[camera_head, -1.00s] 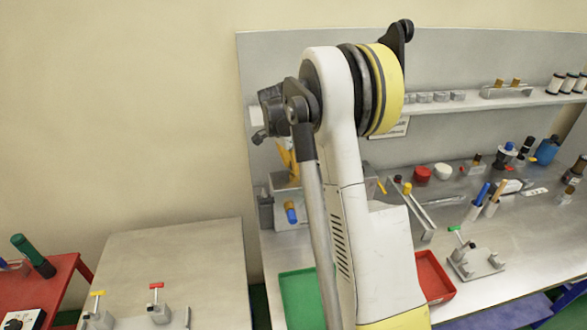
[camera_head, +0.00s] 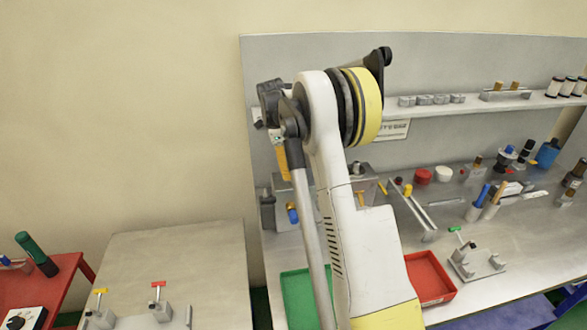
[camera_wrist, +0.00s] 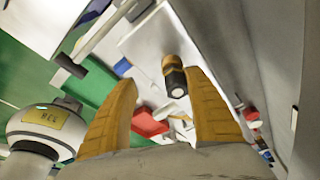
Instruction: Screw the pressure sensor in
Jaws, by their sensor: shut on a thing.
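My gripper (camera_wrist: 160,82) has two orange fingers in the wrist view. It is shut on a short cylinder, which I take to be the pressure sensor (camera_wrist: 174,76), with a brass-brown body and a black end with a pale face. The cylinder shows between the fingertips, close to the right one; its exact contact with the left one is unclear. In the head view part of the orange fingers (camera_head: 284,160) shows beside my arm, above a grey metal block (camera_head: 290,222) at the bench's left end. My arm hides much of this area, and the sensor cannot be made out there.
A green tray (camera_head: 297,300) and a red tray (camera_head: 448,291) lie at the bench front. A clamp fixture with a green handle (camera_head: 478,262) stands to the right. Red and white caps (camera_head: 422,176) stand behind. A shelf (camera_head: 470,106) runs along the back panel.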

